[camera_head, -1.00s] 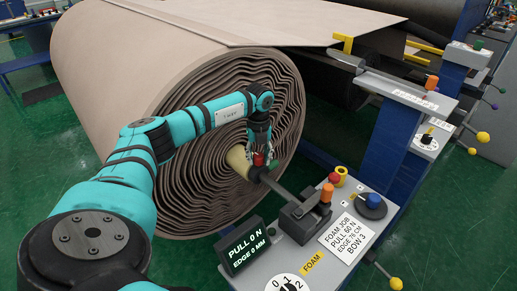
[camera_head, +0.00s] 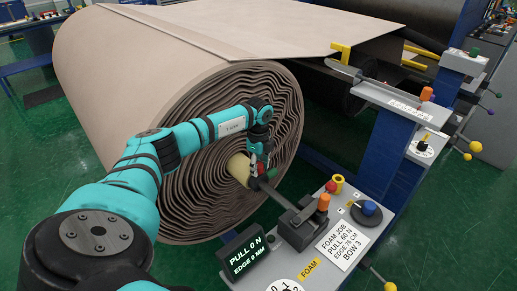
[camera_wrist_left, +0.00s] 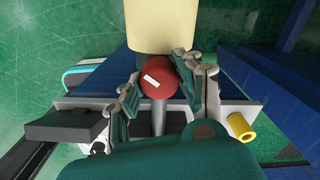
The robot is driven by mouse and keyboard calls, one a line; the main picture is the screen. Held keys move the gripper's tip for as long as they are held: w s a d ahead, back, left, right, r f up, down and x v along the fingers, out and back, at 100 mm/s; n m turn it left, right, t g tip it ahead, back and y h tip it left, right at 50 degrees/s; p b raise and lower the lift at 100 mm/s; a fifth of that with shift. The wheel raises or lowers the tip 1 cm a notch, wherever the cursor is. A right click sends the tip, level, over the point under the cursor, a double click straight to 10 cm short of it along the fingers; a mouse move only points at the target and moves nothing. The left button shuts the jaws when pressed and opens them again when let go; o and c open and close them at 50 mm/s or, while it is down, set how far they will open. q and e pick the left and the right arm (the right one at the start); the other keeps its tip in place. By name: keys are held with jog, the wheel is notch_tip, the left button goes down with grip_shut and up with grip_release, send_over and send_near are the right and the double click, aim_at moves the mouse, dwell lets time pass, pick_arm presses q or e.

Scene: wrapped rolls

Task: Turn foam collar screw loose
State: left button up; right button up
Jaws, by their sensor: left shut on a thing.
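The foam roll (camera_head: 215,150) is a big grey-brown roll with its layered end facing me, on a pale core (camera_head: 238,168). The core also shows at the top of the left wrist view (camera_wrist_left: 163,22). The red collar screw (camera_wrist_left: 158,78) has a white mark and sits just below the core in that view. My left gripper (camera_wrist_left: 163,85) has its fingers on both sides of the red screw and is shut on it. In the head view my left gripper (camera_head: 257,160) is at the core end, largely covering the screw. My right gripper is not in view.
A shaft (camera_head: 275,193) runs from the core to a dark block (camera_head: 304,222) on the stand. The stand carries an orange knob (camera_head: 322,203), a blue knob (camera_head: 369,208) and a display (camera_head: 247,256) reading PULL 0 N, EDGE 0 MM. Green floor lies around.

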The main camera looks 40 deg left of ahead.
pick_arm(q)
jog(key=shift+w+a+r+n, duration=0.1)
jog(key=shift+a+r+n, duration=0.05)
jog(key=shift+n, duration=0.45)
jog(key=o, duration=1.1)
jog(key=shift+o, duration=0.2)
notch_tip(320, 180, up, 12)
dwell(0.3)
